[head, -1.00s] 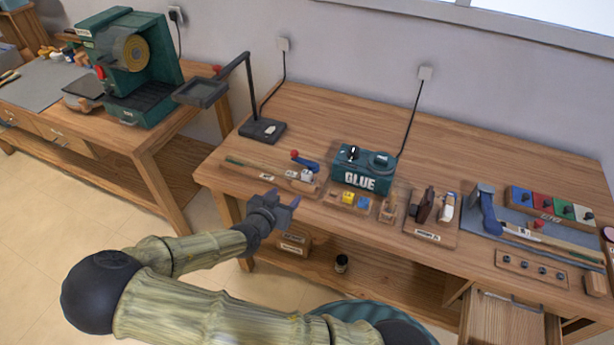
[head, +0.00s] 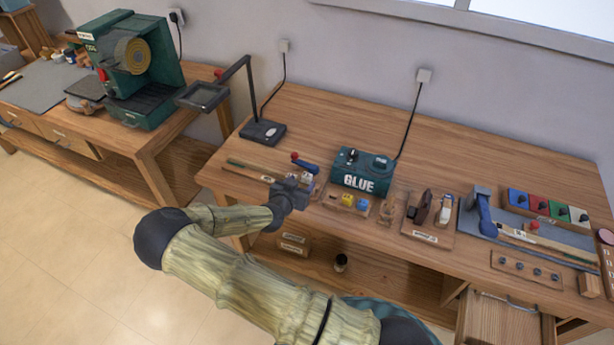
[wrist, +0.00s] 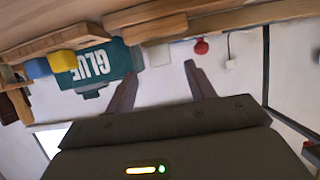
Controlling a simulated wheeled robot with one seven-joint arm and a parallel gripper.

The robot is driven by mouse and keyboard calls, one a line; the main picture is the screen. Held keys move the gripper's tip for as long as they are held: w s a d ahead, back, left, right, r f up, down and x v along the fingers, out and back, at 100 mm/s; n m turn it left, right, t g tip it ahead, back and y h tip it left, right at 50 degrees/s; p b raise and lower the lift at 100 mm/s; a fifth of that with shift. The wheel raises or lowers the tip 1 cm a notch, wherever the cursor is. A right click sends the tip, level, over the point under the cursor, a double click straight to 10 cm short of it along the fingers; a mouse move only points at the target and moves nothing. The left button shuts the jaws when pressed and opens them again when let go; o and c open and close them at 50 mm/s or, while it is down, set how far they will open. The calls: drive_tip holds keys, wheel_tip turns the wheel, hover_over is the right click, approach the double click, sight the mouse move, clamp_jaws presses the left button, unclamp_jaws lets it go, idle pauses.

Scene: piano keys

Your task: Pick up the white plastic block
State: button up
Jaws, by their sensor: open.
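The white plastic block (head: 307,178) sits near the front edge of the workbench, below a blue lever with a red knob (head: 304,163). My gripper (head: 300,187) is right in front of it and partly hides it in the head view. In the wrist view, which is upside down, the pale block (wrist: 157,54) shows ahead, between the lines of the two open fingers (wrist: 160,75). The fingers appear empty, and I see no contact with the block.
The green GLUE box (head: 360,172) stands to the right, behind yellow (head: 347,200) and blue (head: 362,204) blocks. A dark stand (head: 263,132) is behind on the left. A wooden strip (head: 250,170) lies left. The bench (head: 310,115) is clear at the back.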

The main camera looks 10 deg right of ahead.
sight(305, 179)
drive_tip(key=shift+w+d+f, duration=0.15)
drive_tip(key=shift+w, duration=0.1)
drive_tip(key=shift+p+x, duration=1.1)
drive_tip(key=shift+x, duration=1.55)
drive_tip(key=shift+f, duration=0.15)
drive_tip(key=c, duration=1)
drive_tip(key=shift+c, duration=0.2)
wheel_tip(305, 179, up, 10)
drive_tip(key=shift+b, duration=1.15)
